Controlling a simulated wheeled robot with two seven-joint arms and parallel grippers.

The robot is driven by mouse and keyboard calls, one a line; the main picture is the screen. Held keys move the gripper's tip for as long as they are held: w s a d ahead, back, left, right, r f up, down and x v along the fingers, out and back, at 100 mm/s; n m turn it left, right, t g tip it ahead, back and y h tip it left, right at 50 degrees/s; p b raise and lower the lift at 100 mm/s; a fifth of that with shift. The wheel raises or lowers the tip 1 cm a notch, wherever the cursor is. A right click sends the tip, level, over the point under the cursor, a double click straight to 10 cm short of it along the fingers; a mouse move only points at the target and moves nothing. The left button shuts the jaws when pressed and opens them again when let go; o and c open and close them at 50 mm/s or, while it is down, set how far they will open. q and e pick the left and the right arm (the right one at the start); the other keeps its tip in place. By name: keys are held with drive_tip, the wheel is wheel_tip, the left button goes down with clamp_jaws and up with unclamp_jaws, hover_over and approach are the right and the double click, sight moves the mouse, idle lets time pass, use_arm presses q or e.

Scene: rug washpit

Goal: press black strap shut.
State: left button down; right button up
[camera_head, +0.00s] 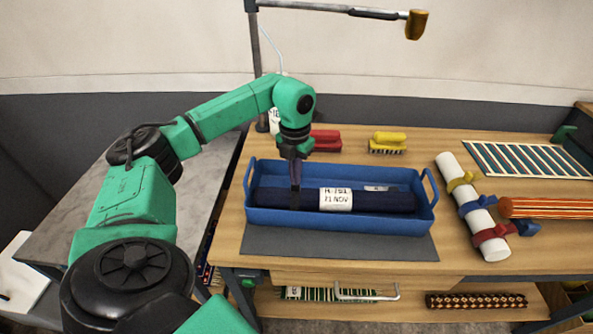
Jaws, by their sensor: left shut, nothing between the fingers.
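A rolled dark navy rug (380,201) lies lengthwise in a blue tray (340,222) on the wooden bench. A white label (336,199) with handwriting is around its middle. My left gripper (295,184) points straight down over the left part of the roll, shut, its fingertips at or just above the rug. A dark band, likely the black strap (295,202), shows on the roll right below the fingertips. It barely stands out from the rug, and I cannot tell whether its end lies flat. My right gripper is not in view.
Red (326,140) and yellow (388,142) brushes lie behind the tray. A white roll (472,205) with yellow, blue and red straps lies to the right, beside a striped orange roll (548,208). A grey mat (340,243) lies under the tray's front. A lamp arm (330,8) hangs above.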

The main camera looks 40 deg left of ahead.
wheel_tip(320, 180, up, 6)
drive_tip(key=p, duration=0.6)
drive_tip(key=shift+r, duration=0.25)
